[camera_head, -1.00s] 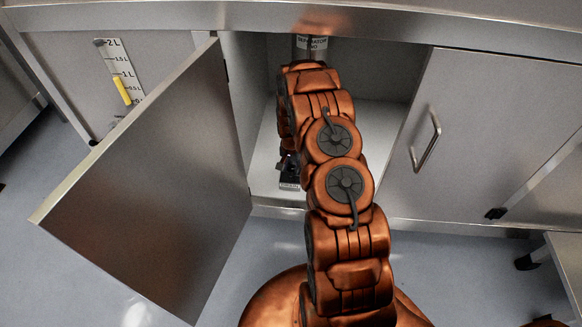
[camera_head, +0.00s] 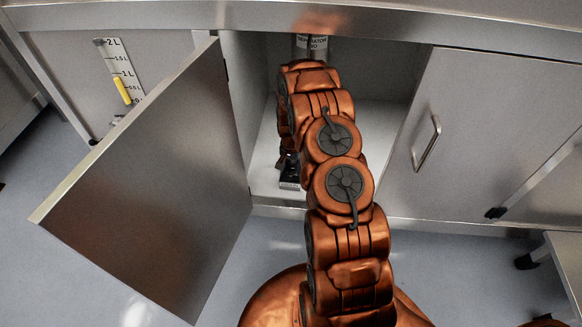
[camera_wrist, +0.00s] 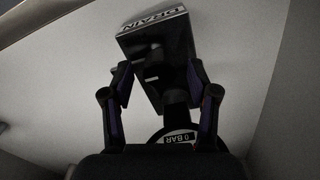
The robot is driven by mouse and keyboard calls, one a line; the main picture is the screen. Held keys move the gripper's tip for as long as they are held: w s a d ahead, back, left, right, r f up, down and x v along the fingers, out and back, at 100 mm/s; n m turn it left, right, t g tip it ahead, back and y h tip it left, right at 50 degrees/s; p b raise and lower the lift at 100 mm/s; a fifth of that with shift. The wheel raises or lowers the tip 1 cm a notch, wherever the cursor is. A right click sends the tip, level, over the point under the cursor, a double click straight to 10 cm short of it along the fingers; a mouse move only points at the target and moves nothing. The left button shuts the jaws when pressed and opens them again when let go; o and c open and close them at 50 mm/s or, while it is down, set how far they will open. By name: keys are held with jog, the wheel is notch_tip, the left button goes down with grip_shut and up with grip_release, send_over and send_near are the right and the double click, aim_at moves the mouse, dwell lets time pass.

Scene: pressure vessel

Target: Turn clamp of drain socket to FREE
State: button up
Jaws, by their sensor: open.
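The drain socket (camera_wrist: 150,42) is a dark box with a white DRAIN label on its edge, in the upper middle of the wrist view. Small grey parts on its face are too dim for me to tell the clamp or its setting. In the head view the socket (camera_head: 289,178) sits low inside the open cabinet, partly hidden by my arm. My gripper (camera_wrist: 159,68) is open, its fingers on either side of the socket as seen from the wrist; contact is not clear. A dark cylindrical part stands between the fingers below the box.
A round part labelled 0 BAR (camera_wrist: 180,138) shows close to the gripper base. The open cabinet door (camera_head: 150,185) stands left of my arm; a closed door (camera_head: 400,150) is at right. A labelled pipe (camera_head: 312,47) hangs at the cabinet top.

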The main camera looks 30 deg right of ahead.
aim_at(291, 168)
jog(key=shift+r, duration=0.2)
notch_tip(291, 168, up, 6)
jog(key=shift+w+r, duration=0.1)
jog(key=shift+r, duration=0.45)
jog(key=shift+s, duration=0.2)
